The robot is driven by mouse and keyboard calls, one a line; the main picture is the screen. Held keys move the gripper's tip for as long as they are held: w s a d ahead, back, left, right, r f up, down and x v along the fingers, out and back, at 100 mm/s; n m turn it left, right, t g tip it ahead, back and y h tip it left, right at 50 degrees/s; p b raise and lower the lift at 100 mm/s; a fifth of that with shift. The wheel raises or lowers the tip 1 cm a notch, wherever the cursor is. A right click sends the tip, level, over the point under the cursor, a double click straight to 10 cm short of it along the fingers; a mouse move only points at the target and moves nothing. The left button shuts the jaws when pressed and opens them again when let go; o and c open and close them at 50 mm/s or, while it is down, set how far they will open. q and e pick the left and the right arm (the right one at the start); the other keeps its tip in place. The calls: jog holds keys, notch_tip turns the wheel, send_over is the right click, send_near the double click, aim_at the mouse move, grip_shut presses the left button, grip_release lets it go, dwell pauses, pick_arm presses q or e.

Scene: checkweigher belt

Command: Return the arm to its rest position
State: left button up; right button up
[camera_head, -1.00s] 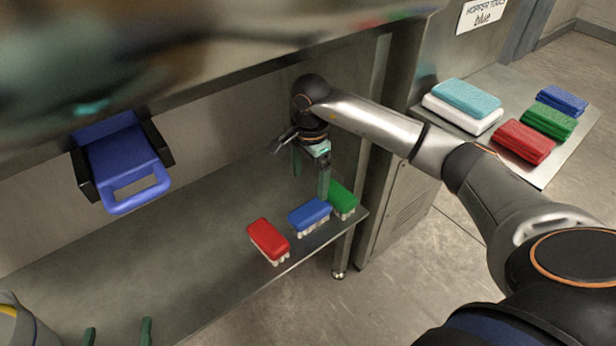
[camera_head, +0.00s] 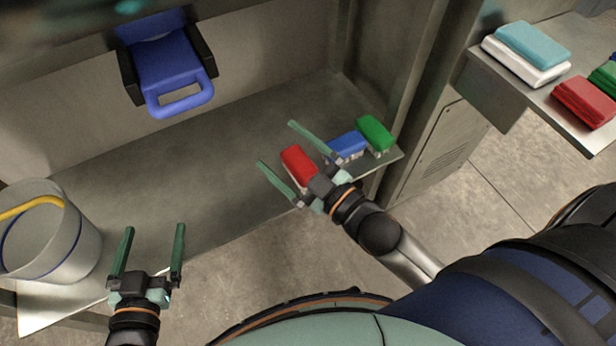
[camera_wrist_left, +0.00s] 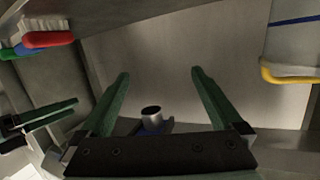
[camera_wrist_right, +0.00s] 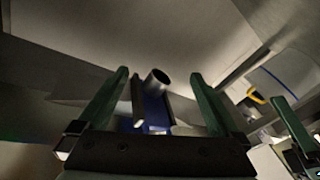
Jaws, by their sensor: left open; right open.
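My right gripper (camera_head: 277,158) is open and empty, in front of the shelf near the red brush. Its two green fingers also show in the right wrist view (camera_wrist_right: 160,95), with nothing between them but the view of a blue part and a round metal end beyond. My left gripper (camera_head: 153,245) is open and empty at the lower left, beside the bucket. Its fingers show spread in the left wrist view (camera_wrist_left: 160,90). The right arm (camera_head: 400,250) reaches in from the lower right.
A red brush (camera_head: 298,163), a blue brush (camera_head: 347,144) and a green brush (camera_head: 375,131) stand on the metal shelf (camera_head: 200,195). A bucket (camera_head: 75,245) with a yellow handle stands left. A blue holder (camera_head: 165,65) hangs on the back wall. Folded cloths (camera_head: 533,45) lie on the right side table.

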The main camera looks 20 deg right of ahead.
jog(key=s+d+f+m+g+h, duration=0.2)
jog(key=s+f+m, duration=0.1)
jog(key=f+m, duration=0.3)
jog(key=shift+s+d+g+h, duration=0.3)
jog(key=shift+s+d+h, duration=0.05)
jog(key=shift+h, duration=0.05)
pick_arm(q)
jog(key=s+a+r+n+g+y+p, duration=0.2)
jog(key=s+g+p, duration=0.3)
jog(key=p, duration=1.6)
jog(key=s+r, duration=0.1)
jog(key=s, duration=0.2)
jog(key=shift+s+g+p, duration=0.2)
jog(key=shift+g+p, duration=0.1)
pick_arm(e)
jog(key=s+d+r+m+g+h, duration=0.2)
jog(key=s+g, duration=0.3)
jog(key=s, duration=0.3)
jog(key=shift+r+g, duration=0.3)
jog(key=shift+r, duration=0.15)
jog(key=shift+s+d, duration=0.1)
jog(key=shift+s, duration=0.05)
